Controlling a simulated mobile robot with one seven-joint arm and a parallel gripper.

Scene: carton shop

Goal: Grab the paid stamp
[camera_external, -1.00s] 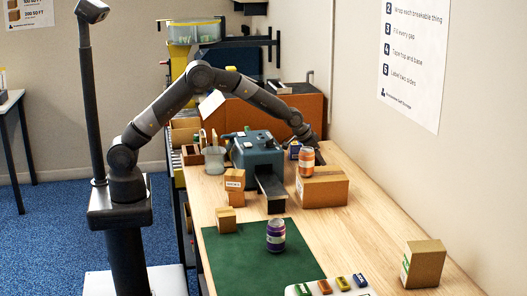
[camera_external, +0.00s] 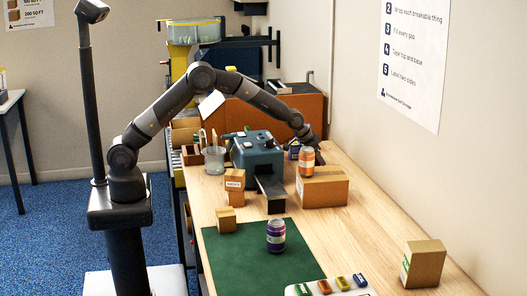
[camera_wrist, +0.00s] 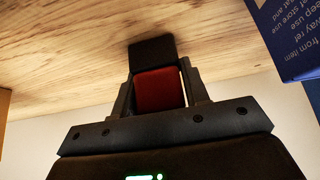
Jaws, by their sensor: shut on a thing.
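My gripper (camera_wrist: 156,90) is shut on a small red and black block, which I take to be the paid stamp (camera_wrist: 159,91). Its red face shows between the two fingers, and its black part sticks out beyond them over the wood. No lettering on it can be read. In the external view my gripper (camera_external: 318,154) is low at the back right of the bench, behind the carton with the orange jar. The stamp cannot be made out there. I cannot tell whether it touches the bench.
A blue printed box (camera_wrist: 295,35) is close on the right in the wrist view. A carton (camera_external: 323,188) bears an orange-lidded jar (camera_external: 306,160). A blue-grey machine (camera_external: 257,155) stands to the left.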

